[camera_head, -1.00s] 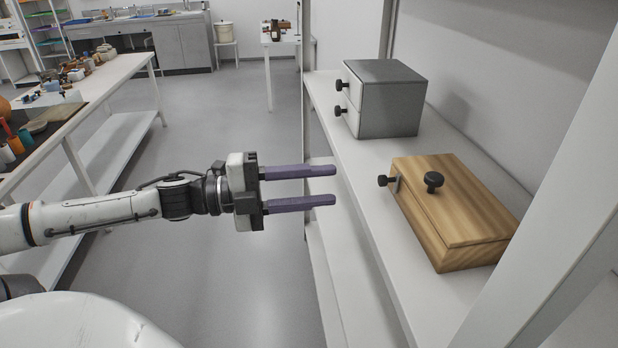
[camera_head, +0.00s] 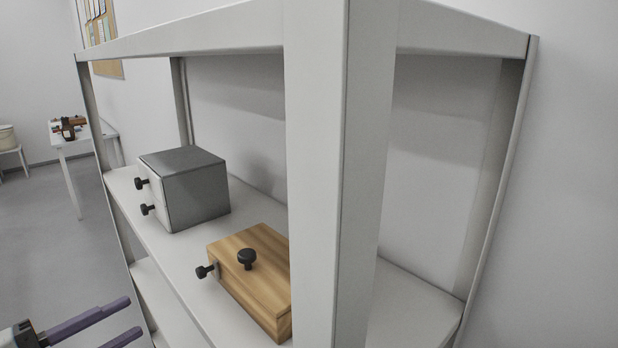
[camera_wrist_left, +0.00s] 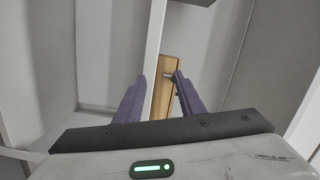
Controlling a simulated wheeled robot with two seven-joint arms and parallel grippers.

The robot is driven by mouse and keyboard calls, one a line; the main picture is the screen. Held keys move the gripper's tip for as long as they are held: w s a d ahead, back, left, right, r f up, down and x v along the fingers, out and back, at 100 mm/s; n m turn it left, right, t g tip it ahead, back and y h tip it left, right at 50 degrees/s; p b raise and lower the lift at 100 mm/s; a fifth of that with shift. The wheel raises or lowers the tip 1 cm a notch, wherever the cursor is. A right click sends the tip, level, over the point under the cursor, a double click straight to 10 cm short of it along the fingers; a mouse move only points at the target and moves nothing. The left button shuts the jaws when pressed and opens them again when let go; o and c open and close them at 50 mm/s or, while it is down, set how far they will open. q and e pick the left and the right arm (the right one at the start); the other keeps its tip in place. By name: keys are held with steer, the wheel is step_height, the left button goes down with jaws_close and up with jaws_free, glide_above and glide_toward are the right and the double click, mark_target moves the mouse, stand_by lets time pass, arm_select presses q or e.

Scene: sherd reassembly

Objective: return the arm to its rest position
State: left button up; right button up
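My left gripper (camera_head: 134,315) is at the lower left corner of the head view, partly cut off by the frame. Its two purple fingers are apart with nothing between them, to the left of the shelf's front edge. In the left wrist view the fingers (camera_wrist_left: 160,80) are also spread. A strip of the wooden box (camera_wrist_left: 168,68) shows beyond them. My right gripper is in neither view.
A shelf unit with a wide pale post (camera_head: 330,180) fills the head view. On its board stand a grey drawer box (camera_head: 200,190) with two black knobs and a wooden box (camera_head: 250,280) with black knobs. Floor (camera_head: 40,220) is open at left.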

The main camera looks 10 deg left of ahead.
arm_select(q)
steer(key=s+f+n+g+y, duration=0.1)
steer(key=s+f+n+y, duration=0.4)
steer(key=f, duration=0.6)
steer(key=s+f+n+y, duration=0.2)
steer(key=f+n+y, duration=0.1)
steer(key=f+n, duration=0.65)
steer(key=s+d+f+n+g, duration=0.2)
steer(key=s+d+f, duration=0.2)
steer(key=d, duration=0.5)
steer(key=s+d+f+n+g, duration=0.2)
steer(key=s+d+f+g, duration=0.1)
steer(key=d+f, duration=0.5)
steer(key=shift+s+d+f+n+h, duration=0.4)
steer(key=shift+s+f, duration=0.3)
steer(key=shift+s, duration=0.2)
